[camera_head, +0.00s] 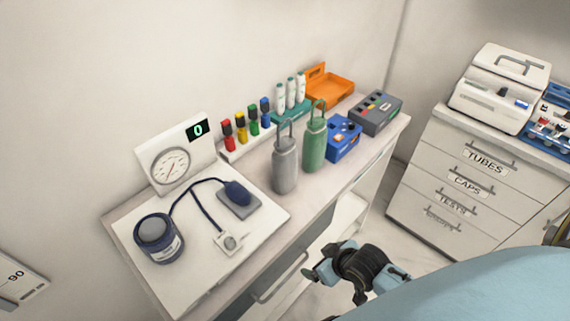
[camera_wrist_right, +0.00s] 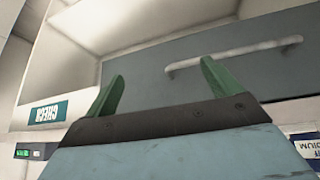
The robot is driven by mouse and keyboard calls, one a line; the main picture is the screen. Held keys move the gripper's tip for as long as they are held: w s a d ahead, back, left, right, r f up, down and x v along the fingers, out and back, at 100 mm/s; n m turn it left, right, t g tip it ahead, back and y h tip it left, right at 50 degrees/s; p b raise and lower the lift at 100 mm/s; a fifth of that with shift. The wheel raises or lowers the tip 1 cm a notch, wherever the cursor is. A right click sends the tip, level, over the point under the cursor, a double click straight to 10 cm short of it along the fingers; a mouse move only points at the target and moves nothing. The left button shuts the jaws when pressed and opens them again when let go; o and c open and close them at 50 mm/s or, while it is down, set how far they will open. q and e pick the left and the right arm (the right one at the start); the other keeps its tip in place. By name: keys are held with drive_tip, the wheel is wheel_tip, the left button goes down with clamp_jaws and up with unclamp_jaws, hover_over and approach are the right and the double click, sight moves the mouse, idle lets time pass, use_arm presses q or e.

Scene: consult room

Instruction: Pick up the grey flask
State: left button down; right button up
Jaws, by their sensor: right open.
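The grey flask (camera_head: 285,165) stands upright on the white counter, with a loop handle on top. It stands just left of a similar green flask (camera_head: 315,142), with a small gap between them. My right gripper (camera_head: 318,274) is in front of the counter, below and to the right of the grey flask, well apart from it. The right wrist view shows its two green fingers (camera_wrist_right: 160,85) spread and empty, facing a grey drawer front (camera_wrist_right: 210,80). The grey flask is not in that view. My left gripper is not in view.
Left of the flask are a blood pressure set (camera_head: 160,238) on a white board and a gauge (camera_head: 172,165). Behind it is a rack of coloured bottles (camera_head: 240,145). A blue box (camera_head: 344,140) and grey box (camera_head: 376,112) stand to the right. A drawer handle (camera_head: 280,276) projects from the counter front.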

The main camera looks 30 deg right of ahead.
wheel_tip(320, 180, up, 5)
drive_tip(key=w+t, duration=0.1)
drive_tip(key=w, duration=0.1)
drive_tip(key=n+t+y+p, duration=0.1)
drive_tip(key=t+y+p, duration=0.1)
drive_tip(key=t+y, duration=0.3)
approach(291, 167)
drive_tip(key=a+h, duration=0.1)
drive_tip(key=shift+t, duration=0.3)
drive_tip(key=x, duration=0.8)
drive_tip(key=shift+w+f, duration=0.1)
drive_tip(key=shift+f, duration=0.15)
drive_tip(key=shift+d+x, duration=0.1)
drive_tip(key=shift+x, duration=1.35)
drive_tip(key=shift+d+x, duration=0.15)
drive_tip(key=shift+x, duration=1.3)
